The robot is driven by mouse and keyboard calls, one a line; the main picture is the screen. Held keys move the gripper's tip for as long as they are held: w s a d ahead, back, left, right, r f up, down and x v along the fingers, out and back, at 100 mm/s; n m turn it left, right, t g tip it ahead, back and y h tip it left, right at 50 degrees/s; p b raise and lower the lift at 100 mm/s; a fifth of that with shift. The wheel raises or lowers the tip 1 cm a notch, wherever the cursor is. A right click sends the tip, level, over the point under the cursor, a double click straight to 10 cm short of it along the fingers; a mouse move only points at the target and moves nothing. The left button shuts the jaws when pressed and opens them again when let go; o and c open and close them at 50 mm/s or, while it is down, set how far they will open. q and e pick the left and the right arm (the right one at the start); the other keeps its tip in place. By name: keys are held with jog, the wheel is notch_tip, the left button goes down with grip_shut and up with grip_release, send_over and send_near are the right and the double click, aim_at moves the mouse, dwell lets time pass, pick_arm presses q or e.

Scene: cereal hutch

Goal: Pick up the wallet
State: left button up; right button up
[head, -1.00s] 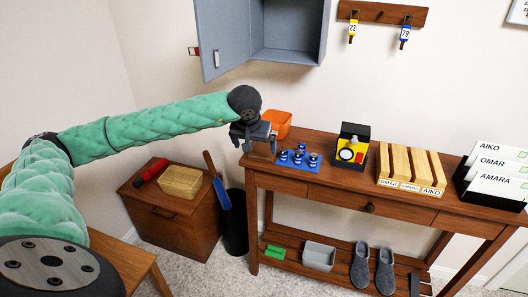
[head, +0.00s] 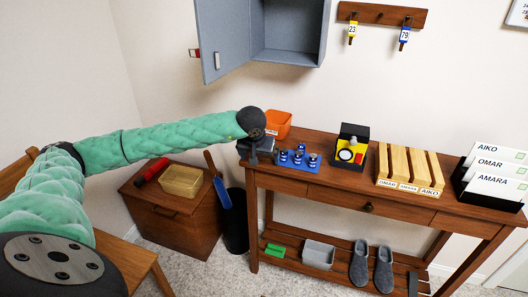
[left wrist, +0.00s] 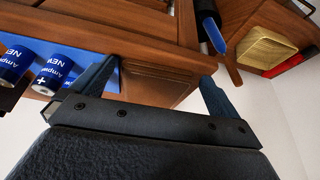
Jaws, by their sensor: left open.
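The gripper and wrist hide part of the table's left end. My right gripper is not in view.
An orange bin (head: 279,123) stands just behind the gripper. Batteries stand on the blue tray close to its right. A yellow-and-black device (head: 350,146) and a wooden slotted rack (head: 409,168) are further right. The open grey cabinet door (head: 221,38) hangs above.

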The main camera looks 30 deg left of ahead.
pick_arm(q)
jog(key=c, duration=0.9)
jog(key=shift+r, duration=0.1)
